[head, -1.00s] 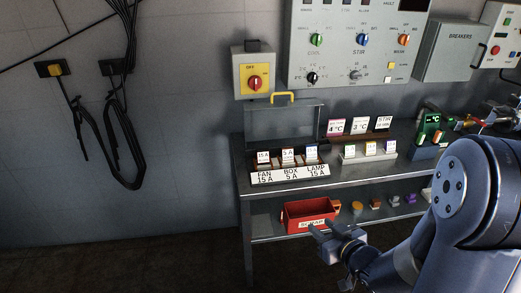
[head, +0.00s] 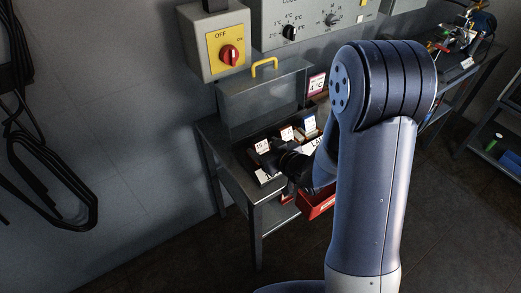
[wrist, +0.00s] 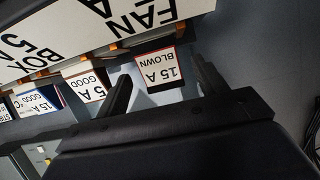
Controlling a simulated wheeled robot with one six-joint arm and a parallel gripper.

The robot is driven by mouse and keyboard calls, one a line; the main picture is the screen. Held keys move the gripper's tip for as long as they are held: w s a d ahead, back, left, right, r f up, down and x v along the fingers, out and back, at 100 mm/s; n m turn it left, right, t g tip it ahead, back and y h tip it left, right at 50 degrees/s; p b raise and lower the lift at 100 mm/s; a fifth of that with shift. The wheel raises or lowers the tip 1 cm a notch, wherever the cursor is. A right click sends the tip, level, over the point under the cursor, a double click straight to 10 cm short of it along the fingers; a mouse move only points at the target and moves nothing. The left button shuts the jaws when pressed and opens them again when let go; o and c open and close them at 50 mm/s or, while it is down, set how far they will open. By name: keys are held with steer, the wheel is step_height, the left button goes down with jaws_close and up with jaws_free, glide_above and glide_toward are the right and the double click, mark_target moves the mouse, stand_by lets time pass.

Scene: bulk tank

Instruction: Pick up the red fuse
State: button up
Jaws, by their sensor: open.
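The red-edged fuse, with a white tag reading 15 A BLOWN (wrist: 158,68), sits in the fuse box beside the FAN 15 A label (wrist: 150,15). Its tag (head: 262,146) is leftmost of the row in the head view. My gripper (wrist: 161,69) is open, with one finger on each side of the tag in the wrist view. No contact is visible. In the head view my gripper (head: 274,160) is at the front left of the fuse box, partly hidden by my arm.
Beside it stand a tag reading 5 A GOOD (wrist: 87,85) and a blue-edged tag (wrist: 36,102). The box's raised grey lid (head: 260,98) with a yellow handle is behind the row. A red bin (head: 316,204) is below. The red rotary switch (head: 230,55) is above.

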steer(key=shift+x, duration=1.5)
steer(key=shift+a, duration=0.1)
steer(key=shift+r, duration=0.1)
steer(key=shift+c, duration=0.2)
steer(key=c, duration=1)
steer(key=shift+r, duration=0.15)
